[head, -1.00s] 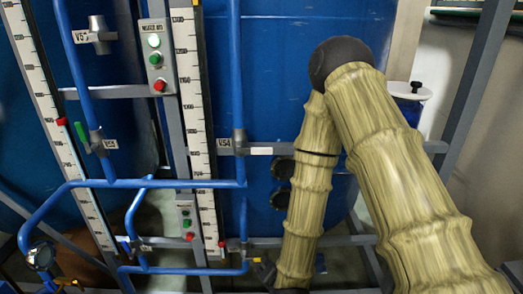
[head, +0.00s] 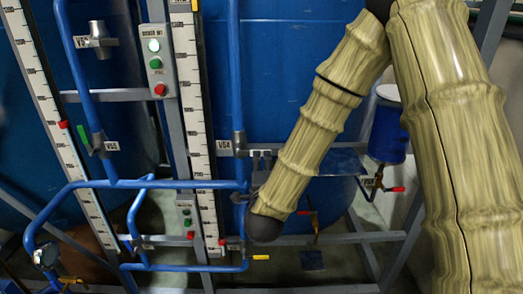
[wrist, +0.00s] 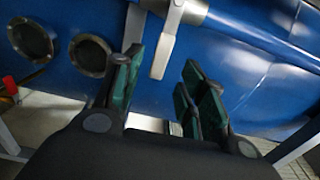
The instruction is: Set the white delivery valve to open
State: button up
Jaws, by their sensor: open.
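The white valve handle (wrist: 164,48) shows in the wrist view as a flat pale lever on a metal valve body (wrist: 186,10) at the top of the picture. My gripper (wrist: 160,80) is open, its dark green finger pads spread apart. In the head view, the valve area beside the V54 label (head: 224,145) is partly covered by my arm, and the lever is not clear there.
Blue pipes (head: 236,80) and white scales (head: 196,110) stand left of my arm. A green-handled valve (head: 84,138) is at V55. A button box (head: 155,62) hangs above. A blue container (head: 388,130) is at right. Two round ports (wrist: 92,52) show on the blue tank (wrist: 240,50).

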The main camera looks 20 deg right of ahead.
jog(key=p+x, duration=0.2)
jog(key=x, duration=0.4)
jog(key=shift+w, duration=0.4)
grip_shut()
